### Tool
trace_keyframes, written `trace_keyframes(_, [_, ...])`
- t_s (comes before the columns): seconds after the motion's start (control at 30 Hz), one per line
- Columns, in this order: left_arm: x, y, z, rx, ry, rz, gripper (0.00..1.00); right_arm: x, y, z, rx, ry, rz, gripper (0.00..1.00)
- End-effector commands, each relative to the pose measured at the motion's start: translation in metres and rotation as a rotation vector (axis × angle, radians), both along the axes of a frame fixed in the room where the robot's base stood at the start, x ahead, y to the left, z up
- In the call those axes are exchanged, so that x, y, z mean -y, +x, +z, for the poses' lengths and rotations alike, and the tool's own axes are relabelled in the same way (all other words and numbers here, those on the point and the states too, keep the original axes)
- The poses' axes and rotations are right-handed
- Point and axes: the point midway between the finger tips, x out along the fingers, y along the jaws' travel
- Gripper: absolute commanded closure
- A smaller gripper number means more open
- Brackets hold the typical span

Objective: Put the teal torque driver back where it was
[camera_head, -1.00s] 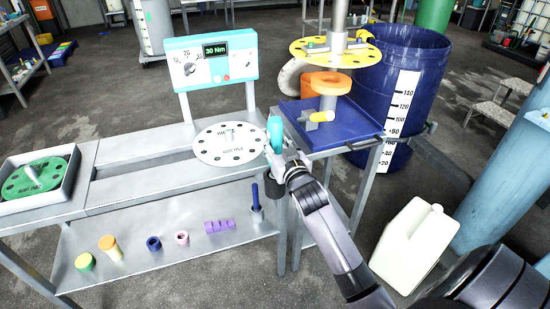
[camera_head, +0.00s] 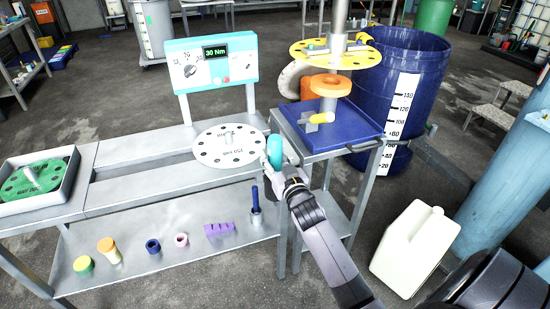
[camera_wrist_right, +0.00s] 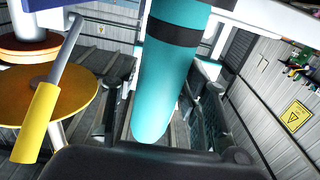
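The teal torque driver (camera_head: 274,150) stands about upright in my right gripper (camera_head: 279,172), at the right end of the workbench beside the blue tray. In the right wrist view the teal driver (camera_wrist_right: 172,80), with a dark band, fills the space between the fingers, so the gripper looks shut on it. The driver's lower end is hidden by the gripper in the head view. My left gripper is not in view.
A white disc (camera_head: 230,158) lies on the bench just left of the driver. A blue tray (camera_head: 350,135) stands to the right, under a yellow disc (camera_head: 310,52) on a column. A blue-handled tool (camera_head: 255,197) stands below. Coloured parts sit on the lower shelf (camera_head: 170,275).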

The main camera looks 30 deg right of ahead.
Motion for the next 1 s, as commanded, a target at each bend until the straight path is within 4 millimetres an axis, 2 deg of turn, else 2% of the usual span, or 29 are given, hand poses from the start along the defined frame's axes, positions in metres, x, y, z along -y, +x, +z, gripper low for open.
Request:
trace_keyframes(0.13, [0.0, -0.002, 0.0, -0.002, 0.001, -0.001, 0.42, 0.0, 0.0, 0.0, 0.0, 0.0, 0.0, 0.47])
trace_keyframes(0.47, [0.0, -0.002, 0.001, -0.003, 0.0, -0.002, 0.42, 0.0, 0.0, 0.003, 0.0, 0.0, 0.0, 0.47])
trace_keyframes(0.53, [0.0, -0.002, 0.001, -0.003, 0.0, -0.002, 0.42, -0.002, -0.006, 0.001, -0.001, 0.0, 0.0, 0.47])
trace_keyframes(0.67, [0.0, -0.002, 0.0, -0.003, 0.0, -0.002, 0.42, -0.006, -0.027, 0.0, -0.002, 0.0, 0.0, 0.47])
trace_keyframes(1.0, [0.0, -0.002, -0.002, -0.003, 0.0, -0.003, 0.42, -0.022, -0.094, 0.001, -0.002, 0.001, -0.001, 0.47])
